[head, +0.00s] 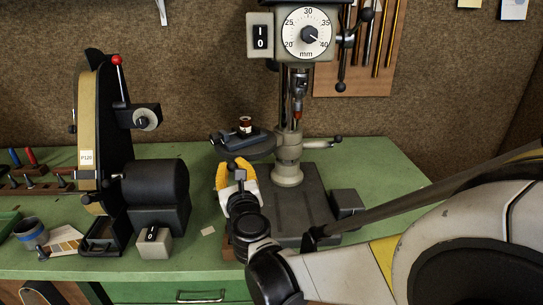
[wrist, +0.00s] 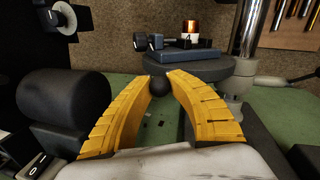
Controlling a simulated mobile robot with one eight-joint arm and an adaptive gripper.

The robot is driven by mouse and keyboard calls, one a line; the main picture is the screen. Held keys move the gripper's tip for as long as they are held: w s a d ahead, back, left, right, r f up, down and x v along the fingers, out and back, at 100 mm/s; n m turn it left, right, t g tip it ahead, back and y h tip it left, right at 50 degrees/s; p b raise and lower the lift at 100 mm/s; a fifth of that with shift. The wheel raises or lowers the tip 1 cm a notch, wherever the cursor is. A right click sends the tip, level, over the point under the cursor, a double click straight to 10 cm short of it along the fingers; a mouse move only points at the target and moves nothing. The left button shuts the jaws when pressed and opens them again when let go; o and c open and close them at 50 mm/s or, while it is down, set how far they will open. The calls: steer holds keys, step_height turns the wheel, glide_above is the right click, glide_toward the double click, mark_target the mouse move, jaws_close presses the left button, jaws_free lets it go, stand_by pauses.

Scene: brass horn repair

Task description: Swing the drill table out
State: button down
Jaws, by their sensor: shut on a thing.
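The drill press stands at the back of the bench. Its round grey drill table (head: 260,153) sits on the column (head: 289,150), swung out to the left. On the table are a dark vise (head: 232,139) and a small brown jar with a pale band (head: 245,125). The table (wrist: 205,72) also fills the upper middle of the wrist view. My gripper (head: 233,165), with yellow fingers, is just below and in front of the table's left edge. In the wrist view my fingertips (wrist: 160,82) close on a black ball knob (wrist: 159,87). Its link to the table is hidden.
A belt sander (head: 95,130) with a black drum (head: 155,182) stands close on the left. A column clamp lever (head: 325,142) sticks out right. The drill base (head: 310,200) lies below the table. Green bench is bare at the right.

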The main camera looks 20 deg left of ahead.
steer(key=shift+s+a, duration=0.1)
steer(key=shift+a, duration=0.3)
steer(key=c, duration=1.7)
jaws_free()
steer(key=o, duration=0.5)
steer(key=shift+s+a, duration=0.15)
steer(key=v, duration=1.2)
steer(key=shift+w+d, duration=0.2)
steer(key=shift+d, duration=0.05)
